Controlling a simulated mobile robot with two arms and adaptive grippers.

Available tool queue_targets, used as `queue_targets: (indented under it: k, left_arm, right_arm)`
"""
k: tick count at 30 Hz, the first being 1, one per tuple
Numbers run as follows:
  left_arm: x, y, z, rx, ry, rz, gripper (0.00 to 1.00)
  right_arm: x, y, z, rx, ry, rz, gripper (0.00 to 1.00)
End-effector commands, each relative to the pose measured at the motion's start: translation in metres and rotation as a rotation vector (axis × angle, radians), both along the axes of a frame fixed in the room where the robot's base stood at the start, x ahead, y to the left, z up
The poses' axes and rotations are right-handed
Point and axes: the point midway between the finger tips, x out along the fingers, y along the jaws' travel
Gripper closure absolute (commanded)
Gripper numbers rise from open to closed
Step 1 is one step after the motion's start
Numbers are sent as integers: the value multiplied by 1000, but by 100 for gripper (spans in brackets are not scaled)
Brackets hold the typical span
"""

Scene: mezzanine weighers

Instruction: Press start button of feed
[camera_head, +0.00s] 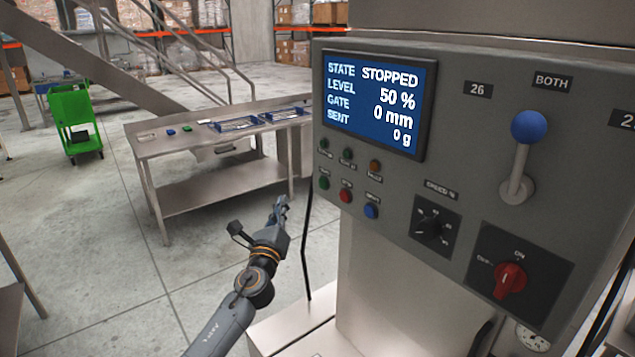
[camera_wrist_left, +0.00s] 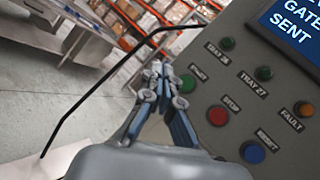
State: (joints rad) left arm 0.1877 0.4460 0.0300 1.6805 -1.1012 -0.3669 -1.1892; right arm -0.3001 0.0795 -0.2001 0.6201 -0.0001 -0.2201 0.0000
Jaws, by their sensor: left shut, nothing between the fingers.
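The grey control panel (camera_head: 450,130) has a screen (camera_head: 372,100) reading STATE STOPPED, LEVEL 50 %, GATE 0 mm, SENT 0 g. The green start button (camera_head: 324,183) is leftmost in the panel's lower button row. In the left wrist view the green start button (camera_wrist_left: 187,83) shows just right of the fingertips, partly beside the right finger. My left gripper (camera_head: 283,203) is shut and empty, left of the panel and a little below the start button. Its fingertips (camera_wrist_left: 160,72) point up in the wrist view. I see no contact with the button. My right gripper is not in view.
A red stop button (camera_head: 346,195) and blue reset button (camera_head: 371,211) sit beside start. Small lamps (camera_head: 348,155) are above them. A speed dial (camera_head: 434,225), red rotary switch (camera_head: 509,280) and blue-knobbed lever (camera_head: 528,127) are further right. A steel table (camera_head: 190,142) stands behind.

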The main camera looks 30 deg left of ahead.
Motion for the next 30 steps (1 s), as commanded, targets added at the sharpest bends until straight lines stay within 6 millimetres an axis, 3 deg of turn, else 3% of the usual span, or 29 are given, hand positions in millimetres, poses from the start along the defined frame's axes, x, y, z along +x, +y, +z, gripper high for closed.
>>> queue_targets:
  k: [4, 17, 30]
  left_arm:
    - [-1, 0, 14, 33, -16, 8, 100]
    - [2, -1, 14, 34, -17, 9, 100]
    - [53, -23, 12, 32, -17, 8, 100]
  right_arm:
    - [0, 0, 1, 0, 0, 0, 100]
    - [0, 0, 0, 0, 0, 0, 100]
    - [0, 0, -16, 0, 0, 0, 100]
